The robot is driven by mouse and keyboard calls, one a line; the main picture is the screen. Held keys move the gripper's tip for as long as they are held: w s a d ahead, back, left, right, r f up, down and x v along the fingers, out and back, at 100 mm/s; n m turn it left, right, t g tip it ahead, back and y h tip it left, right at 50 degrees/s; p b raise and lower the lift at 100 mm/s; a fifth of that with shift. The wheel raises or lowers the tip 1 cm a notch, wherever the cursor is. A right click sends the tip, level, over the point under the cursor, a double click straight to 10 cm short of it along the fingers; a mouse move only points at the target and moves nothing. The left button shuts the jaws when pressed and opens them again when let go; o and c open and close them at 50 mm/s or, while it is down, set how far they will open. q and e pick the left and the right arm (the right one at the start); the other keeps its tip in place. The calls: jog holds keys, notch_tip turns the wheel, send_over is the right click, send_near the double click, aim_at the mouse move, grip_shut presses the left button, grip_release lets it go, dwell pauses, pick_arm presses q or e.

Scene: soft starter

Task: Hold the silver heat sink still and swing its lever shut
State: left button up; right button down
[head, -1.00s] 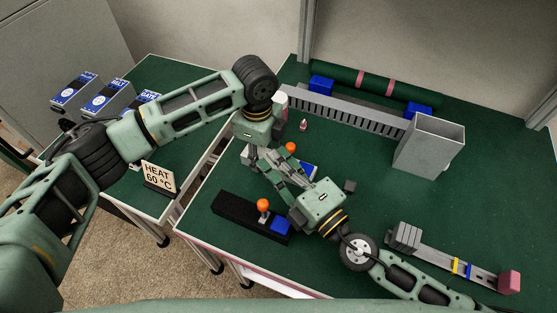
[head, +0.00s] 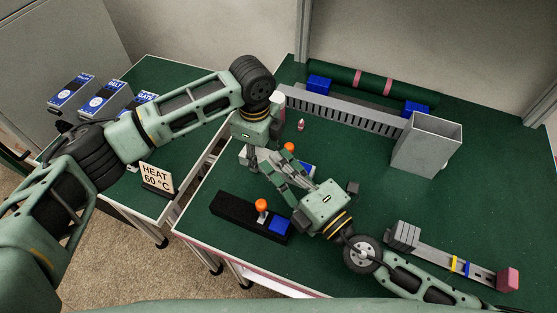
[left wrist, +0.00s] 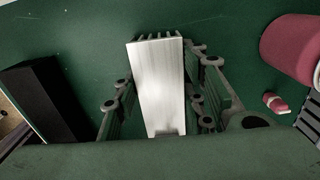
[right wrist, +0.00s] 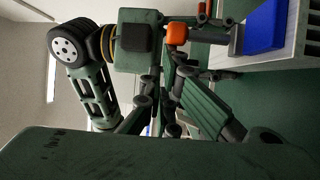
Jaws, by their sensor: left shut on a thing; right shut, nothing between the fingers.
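The silver heat sink (left wrist: 157,85) stands between the fingers of my left gripper (left wrist: 160,100) in the left wrist view, its fins at the top end. My left gripper is shut on it; in the head view the gripper and my right fingers cover most of it. An orange knob (head: 289,147), which looks like the lever's end, shows just behind my right fingers. The knob (right wrist: 176,33) also shows in the right wrist view beside a blue block (right wrist: 264,27) on a finned silver body. My right gripper (head: 266,161) is shut and empty, close to the left one. Contact with the lever cannot be told.
A black bar (head: 225,206) with another orange knob (head: 262,204) and blue block lies in front. A slotted grey rail (head: 345,115) and an open grey box (head: 425,150) stand behind. A grey rail with a pink end (head: 508,281) lies at right.

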jog(key=shift+d, duration=0.25)
jog(key=shift+s+d+f, duration=0.3)
jog(key=shift+d+f, duration=0.15)
jog(key=shift+d, duration=0.25)
jog(key=shift+s+d+f, duration=0.3)
jog(key=shift+d+f, duration=0.1)
jog(key=shift+d, duration=0.25)
jog(key=shift+s+d+f, duration=0.3)
jog(key=shift+d+f, duration=0.15)
jog(key=shift+d, duration=0.25)
jog(key=shift+s+d+f, duration=0.15)
jog(key=shift+d+f, duration=0.15)
jog(key=shift+f, duration=0.2)
jog(key=shift+d+f, duration=0.1)
jog(key=shift+f, duration=0.1)
jog(key=shift+r, duration=0.15)
notch_tip(320, 180, up, 10)
jog(key=shift+s, duration=0.1)
